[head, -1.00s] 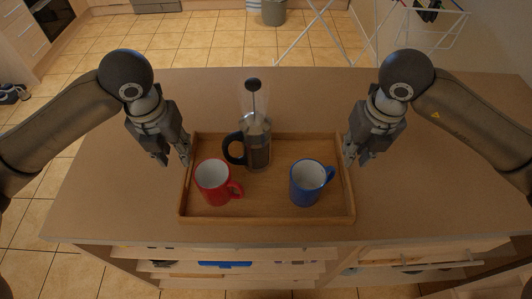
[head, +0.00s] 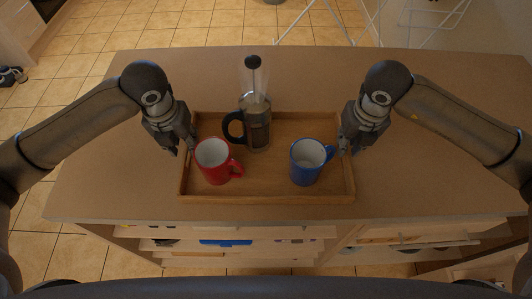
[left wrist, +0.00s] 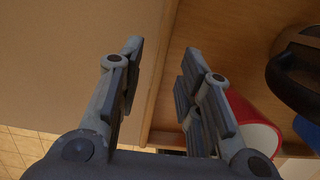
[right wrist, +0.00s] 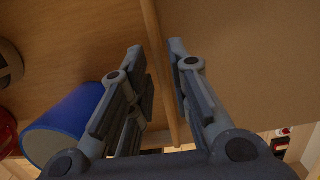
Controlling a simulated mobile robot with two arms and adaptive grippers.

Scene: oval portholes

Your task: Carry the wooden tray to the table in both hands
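The wooden tray (head: 266,198) lies on the counter. A red mug (head: 213,165) stands at its left, a blue mug (head: 305,168) at its right, and a French press (head: 257,132) toward the back. My left gripper (head: 184,150) is at the tray's left wall; in the left wrist view its fingers (left wrist: 163,52) are apart, one on each side of the wall (left wrist: 165,70). My right gripper (head: 348,150) is at the right wall; in the right wrist view its fingers (right wrist: 158,50) also straddle the wall (right wrist: 157,35), with a narrower gap. I see no clear grip on either wall.
The wooden counter (head: 110,165) is clear on both sides of the tray and behind it. Open shelves with items (head: 225,242) show below its front edge. A white drying rack (head: 420,25) stands on the tiled floor behind.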

